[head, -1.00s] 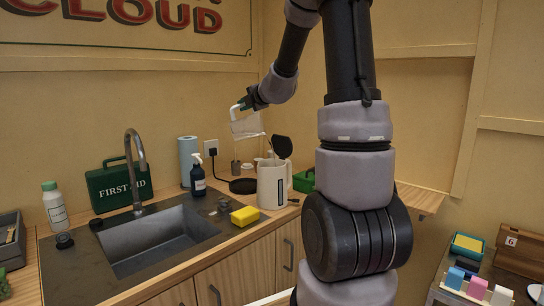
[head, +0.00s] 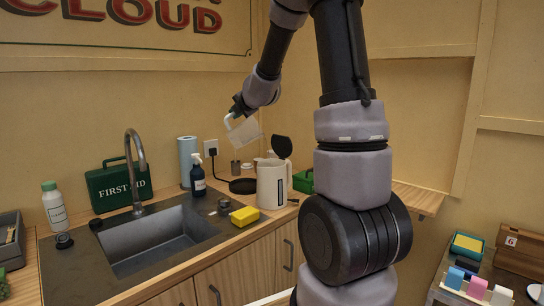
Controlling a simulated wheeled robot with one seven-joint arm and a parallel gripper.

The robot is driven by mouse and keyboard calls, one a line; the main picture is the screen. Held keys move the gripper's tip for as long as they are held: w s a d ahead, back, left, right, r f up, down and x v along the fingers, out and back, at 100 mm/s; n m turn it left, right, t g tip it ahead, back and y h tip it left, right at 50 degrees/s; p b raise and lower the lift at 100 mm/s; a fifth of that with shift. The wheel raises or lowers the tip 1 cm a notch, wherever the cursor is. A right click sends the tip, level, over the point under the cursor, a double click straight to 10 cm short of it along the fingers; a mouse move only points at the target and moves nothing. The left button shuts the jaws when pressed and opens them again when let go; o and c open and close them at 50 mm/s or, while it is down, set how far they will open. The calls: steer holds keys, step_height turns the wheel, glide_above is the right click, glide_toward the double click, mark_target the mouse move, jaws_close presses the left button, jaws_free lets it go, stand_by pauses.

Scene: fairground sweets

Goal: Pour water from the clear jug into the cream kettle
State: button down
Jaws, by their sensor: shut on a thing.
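The clear jug (head: 245,133) is in the air in the head view, tilted, with its white handle on the left. My gripper (head: 236,112) is shut on the jug at its handle. The cream kettle (head: 271,187) stands upright on the counter, below and slightly right of the jug. Its dark lid (head: 282,147) is open, standing up at the back. The jug is apart from the kettle. I cannot make out the water in the jug or any stream, and the kettle's inside is hidden.
A round black base (head: 243,186) lies left of the kettle. A green box (head: 303,181) sits behind the kettle at right, partly hidden by my arm.

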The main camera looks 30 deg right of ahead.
mark_target(230, 132)
steer(key=shift+a+f+n+h, duration=0.3)
steer(key=shift+a+f, duration=0.15)
steer(key=shift+a, duration=0.1)
steer(key=shift+d, duration=0.15)
steer(key=shift+f, duration=0.1)
steer(key=shift+w+a+f+n+b, duration=0.1)
steer(key=shift+a+f+n+b, duration=0.15)
steer(key=shift+a+n+b, duration=0.1)
steer(key=shift+f+g, duration=0.3)
steer(key=shift+f+h+b, duration=0.1)
steer(key=shift+h+b, duration=0.2)
steer(key=shift+b, duration=0.15)
steer(key=shift+a+n+b, duration=0.3)
steer(key=shift+n, duration=0.05)
